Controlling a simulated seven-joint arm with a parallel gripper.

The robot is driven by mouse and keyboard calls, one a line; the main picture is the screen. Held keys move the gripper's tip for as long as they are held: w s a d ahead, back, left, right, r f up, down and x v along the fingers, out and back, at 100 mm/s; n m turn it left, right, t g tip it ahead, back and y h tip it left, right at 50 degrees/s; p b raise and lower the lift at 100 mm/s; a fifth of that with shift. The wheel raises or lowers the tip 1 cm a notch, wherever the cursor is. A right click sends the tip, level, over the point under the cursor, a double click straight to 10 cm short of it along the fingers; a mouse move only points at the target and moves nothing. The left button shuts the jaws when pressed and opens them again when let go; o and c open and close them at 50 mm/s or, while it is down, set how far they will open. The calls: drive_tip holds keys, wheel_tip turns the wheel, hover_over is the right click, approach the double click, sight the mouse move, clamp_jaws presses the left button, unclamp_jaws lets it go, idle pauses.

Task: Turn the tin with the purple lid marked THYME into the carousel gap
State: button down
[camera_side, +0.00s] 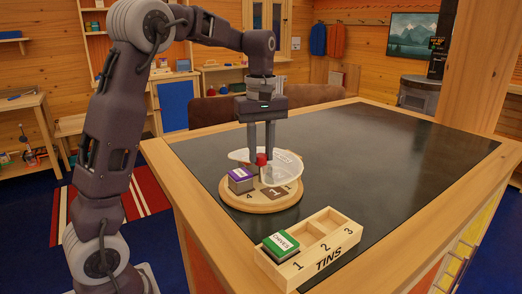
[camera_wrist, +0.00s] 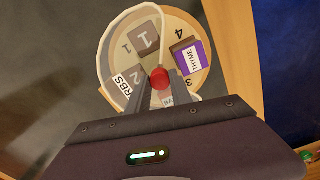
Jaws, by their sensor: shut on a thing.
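The tin with the purple lid (camera_side: 242,174) stands on the round wooden carousel (camera_side: 262,207), by the number 4. Its THYME label reads in the wrist view, where the tin (camera_wrist: 189,55) is right of the red knob (camera_wrist: 159,78). A clear cover (camera_side: 290,177) spans part of the carousel; the purple tin appears outside it, at its open side. My gripper (camera_side: 261,154) points down at the carousel's middle, its fingers shut on the red knob. A brown place marked 1 (camera_wrist: 146,38) holds no tin. The fingers hide part of the carousel in the wrist view.
A wooden rack marked TINS (camera_side: 328,262) stands near the table's front edge. A green-lidded CHIVES tin (camera_side: 281,243) sits in its place 1; places 2 and 3 are empty. A white label ending in RBS (camera_wrist: 122,85) shows on the carousel. The dark tabletop (camera_side: 400,150) is clear behind.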

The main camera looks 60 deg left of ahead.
sight(261, 155)
drive_tip(key=c, duration=1.1)
unclamp_jaws()
drive_tip(key=shift+c, duration=0.2)
wheel_tip(261, 155, up, 7)
